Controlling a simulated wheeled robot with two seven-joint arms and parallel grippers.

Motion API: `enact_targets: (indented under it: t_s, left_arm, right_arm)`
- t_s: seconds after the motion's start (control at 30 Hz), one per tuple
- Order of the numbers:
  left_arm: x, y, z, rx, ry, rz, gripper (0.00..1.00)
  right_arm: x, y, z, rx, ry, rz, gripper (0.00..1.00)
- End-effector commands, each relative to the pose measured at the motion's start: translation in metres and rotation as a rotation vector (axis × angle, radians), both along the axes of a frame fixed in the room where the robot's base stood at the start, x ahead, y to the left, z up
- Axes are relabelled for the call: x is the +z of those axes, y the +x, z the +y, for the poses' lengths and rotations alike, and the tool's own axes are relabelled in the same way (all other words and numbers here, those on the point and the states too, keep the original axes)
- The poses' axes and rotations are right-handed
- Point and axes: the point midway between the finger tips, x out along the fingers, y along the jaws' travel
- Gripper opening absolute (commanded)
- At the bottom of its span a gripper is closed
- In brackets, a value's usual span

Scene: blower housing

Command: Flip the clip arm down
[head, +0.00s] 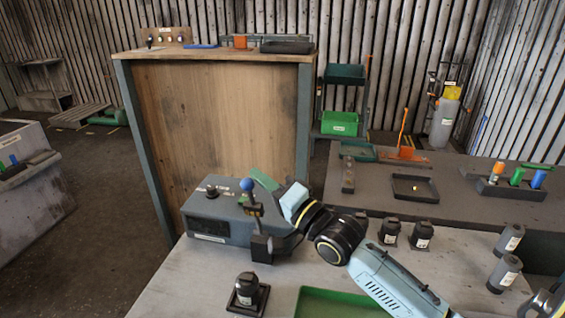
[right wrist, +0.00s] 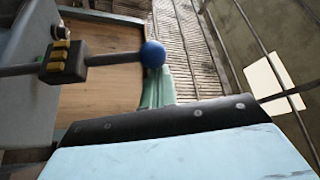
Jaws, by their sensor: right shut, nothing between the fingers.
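The grey blower housing (head: 215,222) sits on the light table. The clip arm is a dark rod with a blue ball knob (head: 247,185) and a yellow-marked block; it stands up at the front right of the housing. In the right wrist view the rod runs in from the left to its blue ball (right wrist: 153,54). My right gripper (head: 290,201) is light blue, shut and empty, just right of the clip arm. In the wrist view its dark-edged body fills the bottom, apart from the ball; its fingertips are not clear there. My left gripper is not in view.
A black part on a square base (head: 247,292) and a green tray (head: 340,303) lie in front. Several dark cylinders (head: 421,235) stand at the right. A green strip (head: 265,180) shows behind the clip arm. A tall wooden bench (head: 215,130) stands behind.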

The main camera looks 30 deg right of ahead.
Motion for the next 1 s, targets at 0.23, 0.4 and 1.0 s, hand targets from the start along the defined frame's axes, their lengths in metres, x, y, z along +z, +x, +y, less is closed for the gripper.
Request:
enact_targets:
  t_s: [0.23, 0.4, 1.0]
  left_arm:
    - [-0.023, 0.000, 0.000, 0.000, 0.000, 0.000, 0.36]
    - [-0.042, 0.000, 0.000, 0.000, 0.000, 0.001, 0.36]
    - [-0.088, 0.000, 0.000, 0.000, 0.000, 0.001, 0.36]
  right_arm:
    - [-0.025, -0.034, 0.037, 0.007, -0.166, -0.164, 0.00]
    - [-0.045, -0.055, 0.057, 0.005, -0.281, -0.279, 0.00]
    - [-0.111, -0.097, 0.099, 0.003, -0.532, -0.531, 0.00]
